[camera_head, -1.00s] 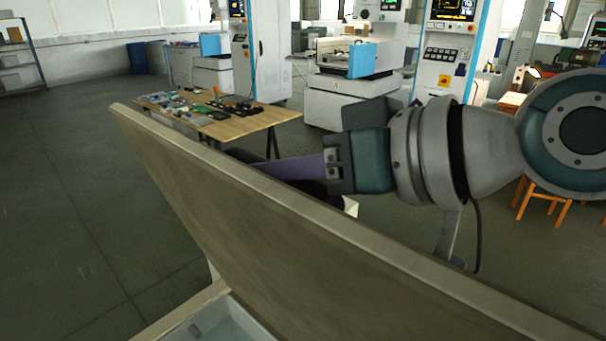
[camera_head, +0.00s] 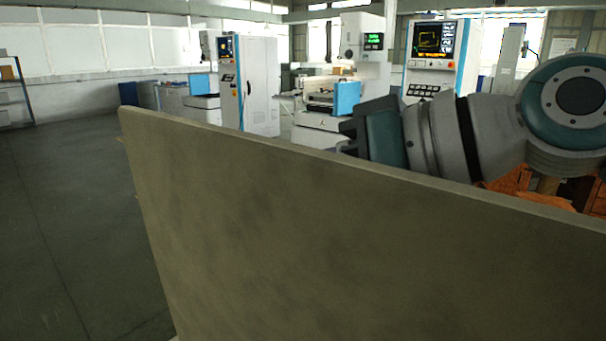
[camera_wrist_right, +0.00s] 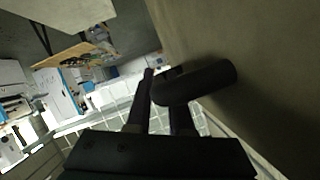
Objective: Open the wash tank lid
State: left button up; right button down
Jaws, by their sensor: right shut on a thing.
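The wash tank lid (camera_head: 330,240) is a large grey-brown panel that fills the lower middle and right of the head view. It stands steeply raised, with its top edge sloping down to the right. My right arm reaches behind it from the right, so the fingers are hidden there. In the right wrist view, the lid's plain face (camera_wrist_right: 270,70) shows at the right, with a dark curved bar handle (camera_wrist_right: 205,82) on it. My right gripper (camera_wrist_right: 162,80) is shut on this handle. The tank opening is hidden from view. My left gripper is not in view.
White and blue machine cabinets (camera_head: 250,85) stand at the back, with another console (camera_head: 435,55) to the right. A wooden table (camera_wrist_right: 65,55) with small items shows in the right wrist view. Open floor (camera_head: 60,200) lies to the left.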

aim_at(378, 162)
jog(key=c, duration=0.8)
grip_release()
jog(key=b+v, duration=0.3)
jog(key=v, duration=0.7)
jog(key=shift+f, duration=0.1)
